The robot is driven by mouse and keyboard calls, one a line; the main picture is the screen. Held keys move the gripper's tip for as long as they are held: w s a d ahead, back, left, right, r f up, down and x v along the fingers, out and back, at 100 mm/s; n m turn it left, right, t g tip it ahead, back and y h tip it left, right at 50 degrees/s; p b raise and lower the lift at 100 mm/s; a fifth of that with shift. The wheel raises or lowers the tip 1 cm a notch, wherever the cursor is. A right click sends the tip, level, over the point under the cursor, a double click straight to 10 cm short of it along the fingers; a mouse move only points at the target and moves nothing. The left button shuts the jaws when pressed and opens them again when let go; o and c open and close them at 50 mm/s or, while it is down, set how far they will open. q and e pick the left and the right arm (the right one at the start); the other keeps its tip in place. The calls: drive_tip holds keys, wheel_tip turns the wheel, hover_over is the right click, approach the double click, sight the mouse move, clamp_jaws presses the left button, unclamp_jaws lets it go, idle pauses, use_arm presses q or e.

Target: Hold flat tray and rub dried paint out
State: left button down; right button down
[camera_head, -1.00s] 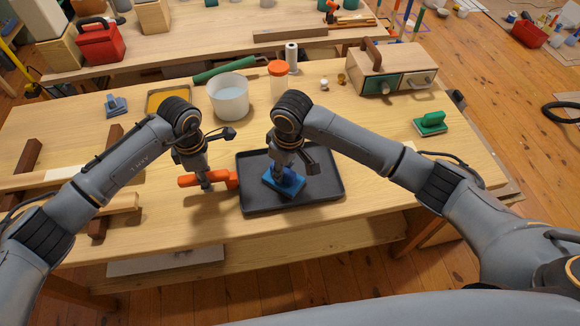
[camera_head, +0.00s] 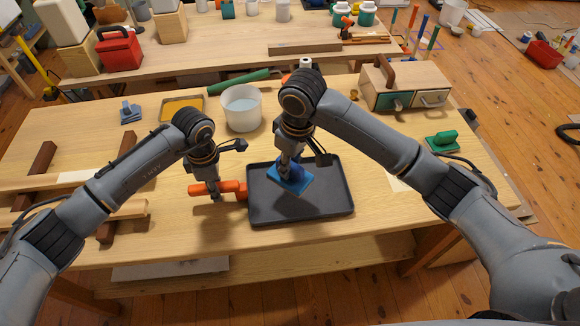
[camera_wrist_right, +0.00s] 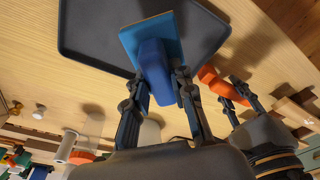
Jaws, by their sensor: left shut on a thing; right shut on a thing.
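The flat dark grey tray (camera_head: 330,205) lies on the wooden workbench, and part of it shows in the wrist view (camera_wrist_right: 90,35). An orange handle or clamp (camera_head: 230,186) meets its left edge. My left gripper (camera_head: 215,196) is shut on this orange piece. My right gripper (camera_head: 290,165) is shut on a blue scrubbing block (camera_head: 291,181). In the wrist view the block's darker grip (camera_wrist_right: 155,70) sits between the fingers. The block is over the left half of the tray, tilted, and appears raised off its floor. No dried paint can be made out.
A white bucket of pale liquid (camera_head: 241,108), an ochre tray (camera_head: 182,105) and a grey-blue block (camera_head: 131,113) stand behind. A drawer box (camera_head: 410,84) and a green scrubber (camera_head: 442,141) are at the right. Wooden strips (camera_head: 40,183) lie at the left.

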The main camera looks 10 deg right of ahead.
idle(0.4)
use_arm(q)
drive_tip(key=c, duration=1)
unclamp_jaws()
drive_tip(key=shift+c, duration=0.2)
drive_tip(key=shift+o, duration=0.4)
drive_tip(key=shift+r, duration=0.1)
use_arm(e)
drive_tip(key=shift+r, duration=0.1)
use_arm(q)
drive_tip(key=shift+r+p, duration=2.2)
drive_tip(key=shift+r, duration=1.75)
use_arm(e)
drive_tip(key=shift+r, duration=2.1)
use_arm(q)
drive_tip(key=shift+f, duration=0.1)
use_arm(e)
drive_tip(key=shift+f, duration=0.1)
